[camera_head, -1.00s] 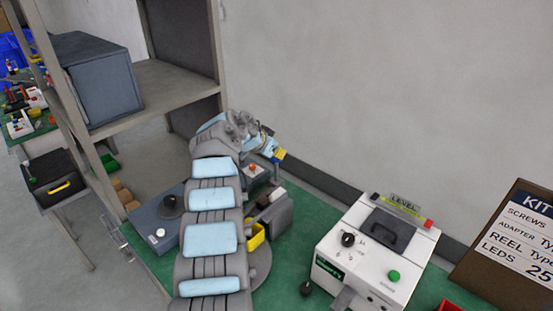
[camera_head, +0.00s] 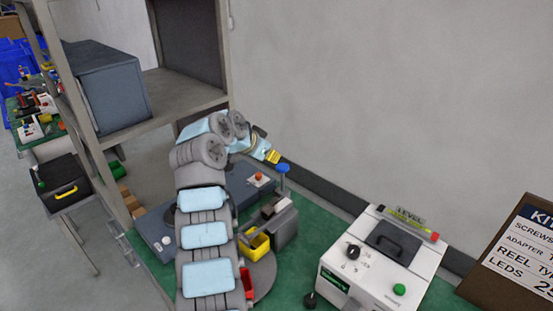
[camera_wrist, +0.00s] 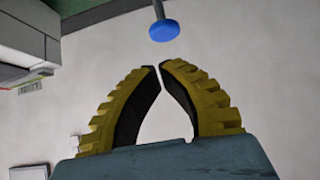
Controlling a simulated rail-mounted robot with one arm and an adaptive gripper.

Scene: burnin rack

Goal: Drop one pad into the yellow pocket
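The yellow pocket (camera_head: 257,246) is an open yellow bin on a round grey turntable, beside my arm in the head view. My gripper (camera_head: 273,157) is above and behind it, near a blue round knob (camera_head: 283,168) on a post. The blue knob (camera_wrist: 164,31) is just beyond the tips. No pad can be made out clearly; small pale and brown blocks (camera_head: 271,209) sit in a grey holder by the pocket.
A red bin (camera_head: 246,281) is on the turntable (camera_head: 265,280), partly behind my arm. A white console (camera_head: 375,262) stands at right, and a kit board (camera_head: 515,245) beyond it. A grey shelf rack (camera_head: 185,92) stands at left. Green mat (camera_head: 315,225) is bare between turntable and console.

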